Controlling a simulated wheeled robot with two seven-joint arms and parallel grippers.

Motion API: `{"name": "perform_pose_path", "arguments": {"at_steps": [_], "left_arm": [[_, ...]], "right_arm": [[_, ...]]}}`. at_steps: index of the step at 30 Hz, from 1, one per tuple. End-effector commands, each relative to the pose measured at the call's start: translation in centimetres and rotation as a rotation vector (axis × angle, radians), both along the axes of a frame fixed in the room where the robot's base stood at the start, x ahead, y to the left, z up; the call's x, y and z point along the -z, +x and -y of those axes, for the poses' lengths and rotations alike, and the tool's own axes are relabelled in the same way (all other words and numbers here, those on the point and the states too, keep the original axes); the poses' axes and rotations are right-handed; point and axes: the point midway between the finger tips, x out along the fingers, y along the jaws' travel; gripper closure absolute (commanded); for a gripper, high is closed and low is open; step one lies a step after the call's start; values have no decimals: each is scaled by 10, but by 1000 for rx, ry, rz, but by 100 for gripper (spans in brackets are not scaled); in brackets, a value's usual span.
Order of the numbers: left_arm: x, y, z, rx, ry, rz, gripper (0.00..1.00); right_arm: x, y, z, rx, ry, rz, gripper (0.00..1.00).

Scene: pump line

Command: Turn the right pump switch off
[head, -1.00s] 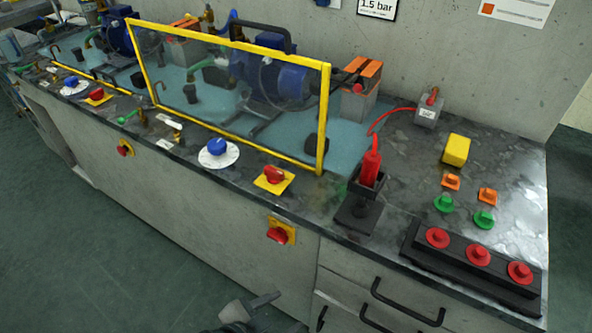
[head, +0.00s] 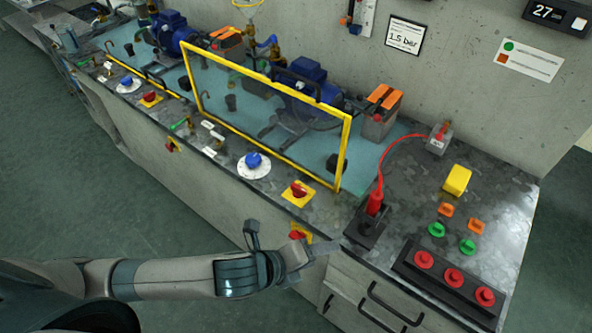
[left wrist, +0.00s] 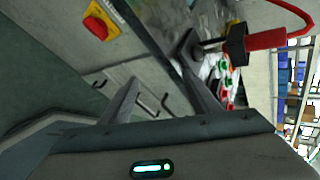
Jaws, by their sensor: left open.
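On the right pump station, a red rotary switch on a yellow plate (head: 298,190) sits on the countertop. A second red switch on a yellow plate (head: 297,236) is on the cabinet front below it, partly hidden by my left gripper. My left gripper (head: 288,240) is open and empty in front of the cabinet, close to that front switch; I cannot tell whether it touches it. In the left wrist view, a red switch on a yellow plate (left wrist: 97,26) lies at upper left, beyond and apart from the open fingers (left wrist: 160,80). My right gripper is not in view.
A yellow-framed clear guard (head: 346,150) stands behind the countertop switch. A blue knob on a white dial (head: 253,161) is to its left. A black holder with a red handle (head: 374,205) and cable stands to its right. Drawer handles (head: 390,305) stick out below.

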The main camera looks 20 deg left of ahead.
Motion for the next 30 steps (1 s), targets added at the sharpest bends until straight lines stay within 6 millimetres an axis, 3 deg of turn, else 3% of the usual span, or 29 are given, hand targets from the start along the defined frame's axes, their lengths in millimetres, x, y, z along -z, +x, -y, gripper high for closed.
{"name": "perform_pose_path", "arguments": {"at_steps": [1,5,15,21,30], "left_arm": [[-27,5,-9,54,71,46,44],[-56,13,-33,198,259,150,44],[-126,35,-113,507,718,345,44],[-141,40,-139,588,845,383,44],[-140,41,-143,600,861,388,44]], "right_arm": [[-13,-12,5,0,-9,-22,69],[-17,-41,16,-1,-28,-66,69],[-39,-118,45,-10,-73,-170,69],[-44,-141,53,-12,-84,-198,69],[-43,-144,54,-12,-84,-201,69]]}}
